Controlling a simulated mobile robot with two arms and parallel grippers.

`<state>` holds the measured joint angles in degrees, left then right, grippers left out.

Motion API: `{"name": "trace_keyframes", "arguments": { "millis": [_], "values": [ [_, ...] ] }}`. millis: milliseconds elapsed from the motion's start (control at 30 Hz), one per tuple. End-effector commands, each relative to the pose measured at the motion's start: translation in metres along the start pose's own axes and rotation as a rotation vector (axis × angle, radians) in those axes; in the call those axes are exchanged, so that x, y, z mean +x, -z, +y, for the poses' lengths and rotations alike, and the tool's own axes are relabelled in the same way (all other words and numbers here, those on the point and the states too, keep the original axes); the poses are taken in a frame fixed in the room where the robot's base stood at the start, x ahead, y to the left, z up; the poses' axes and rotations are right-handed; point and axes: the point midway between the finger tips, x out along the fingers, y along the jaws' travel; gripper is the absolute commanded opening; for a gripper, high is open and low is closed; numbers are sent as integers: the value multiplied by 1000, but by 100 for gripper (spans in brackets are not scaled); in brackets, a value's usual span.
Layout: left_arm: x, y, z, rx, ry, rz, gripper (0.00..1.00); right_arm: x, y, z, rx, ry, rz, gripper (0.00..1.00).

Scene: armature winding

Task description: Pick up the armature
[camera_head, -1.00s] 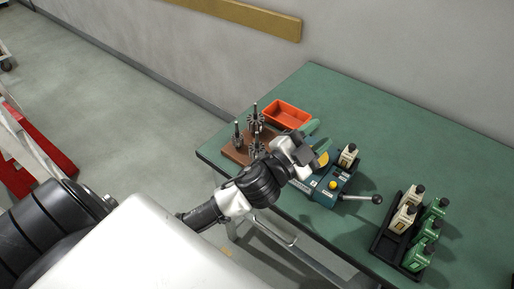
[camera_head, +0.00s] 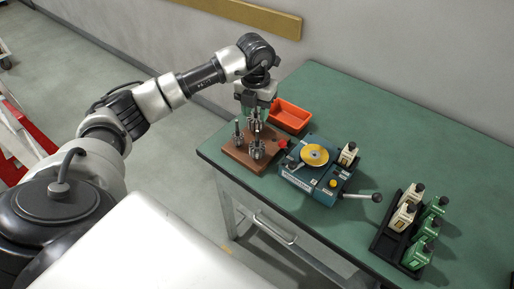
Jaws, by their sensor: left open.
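Three dark metal armatures stand upright on a brown wooden block at the table's left corner: a left one (camera_head: 238,134), a front one (camera_head: 257,151) and a rear one (camera_head: 255,124). The brown block (camera_head: 232,152) shows its bare front. My left gripper (camera_head: 252,110) points down over the rear armature, with its green-tipped fingers open around or just behind the shaft's top. I cannot tell whether it touches. The gripper partly hides the area behind this armature. My right gripper is out of view.
An orange bin (camera_head: 290,117) stands close right of the gripper. A blue winding machine (camera_head: 316,172) with a yellow disc and a lever (camera_head: 362,196) stands right of the block. The table's back right is clear.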

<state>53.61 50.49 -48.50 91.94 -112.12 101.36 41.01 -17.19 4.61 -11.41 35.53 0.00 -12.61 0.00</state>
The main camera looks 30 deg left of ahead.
Motion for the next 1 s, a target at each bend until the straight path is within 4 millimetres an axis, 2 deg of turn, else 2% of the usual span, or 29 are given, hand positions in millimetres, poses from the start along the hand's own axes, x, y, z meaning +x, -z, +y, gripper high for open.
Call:
{"name": "trace_keyframes", "arguments": {
  "millis": [233,533,667,800,1000],
  "values": [
    [37,1,1,-4,-10,8,40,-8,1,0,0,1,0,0],
    [62,2,-1,-1,-7,7,40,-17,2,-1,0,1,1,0],
    [83,4,-4,-1,-7,9,40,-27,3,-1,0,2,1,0],
    [101,3,-4,-1,-7,6,40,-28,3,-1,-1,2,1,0],
    [106,3,-4,0,-6,3,40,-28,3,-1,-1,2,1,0]
  ]
}}
